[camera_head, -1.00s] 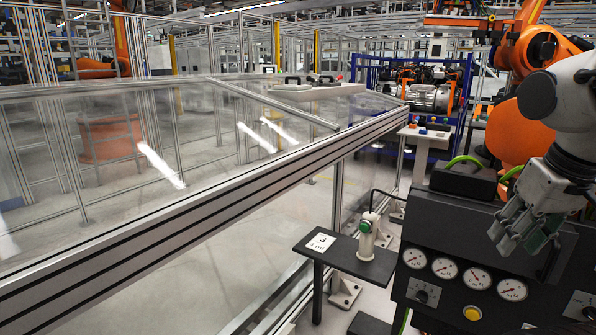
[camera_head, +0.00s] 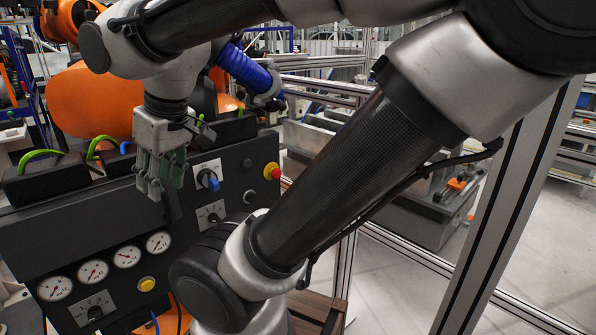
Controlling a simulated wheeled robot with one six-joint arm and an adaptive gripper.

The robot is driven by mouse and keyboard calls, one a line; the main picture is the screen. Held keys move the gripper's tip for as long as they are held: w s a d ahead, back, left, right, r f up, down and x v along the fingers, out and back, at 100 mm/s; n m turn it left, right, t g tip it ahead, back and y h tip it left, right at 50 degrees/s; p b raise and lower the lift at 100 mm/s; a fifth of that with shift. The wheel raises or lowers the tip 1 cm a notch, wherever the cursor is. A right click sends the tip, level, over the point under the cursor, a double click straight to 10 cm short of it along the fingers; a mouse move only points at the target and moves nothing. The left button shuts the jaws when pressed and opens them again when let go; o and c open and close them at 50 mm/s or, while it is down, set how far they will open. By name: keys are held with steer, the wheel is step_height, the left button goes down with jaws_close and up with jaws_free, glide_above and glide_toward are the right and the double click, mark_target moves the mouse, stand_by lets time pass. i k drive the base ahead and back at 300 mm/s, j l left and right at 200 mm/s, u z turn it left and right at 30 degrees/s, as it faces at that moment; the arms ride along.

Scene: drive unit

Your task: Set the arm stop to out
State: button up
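A red push button on a yellow base (camera_head: 272,171) sits at the upper right of the dark control panel (camera_head: 235,175). I take it for the arm stop; no label on it is readable, and I cannot tell whether it is in or out. My gripper (camera_head: 166,192) points down in front of the panel, left of the red button and apart from it. Its fingers look spread, with nothing between them.
A blue rotary switch (camera_head: 208,180) and a black one (camera_head: 211,214) lie between my gripper and the button. Several gauges (camera_head: 93,272), a yellow button (camera_head: 147,284) and another rotary switch (camera_head: 94,312) are lower left. My arm crosses the right half. A fence post (camera_head: 510,190) stands right.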

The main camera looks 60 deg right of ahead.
mark_target(277, 173)
steer(key=z, duration=1.7)
steer(key=k+l, duration=0.05)
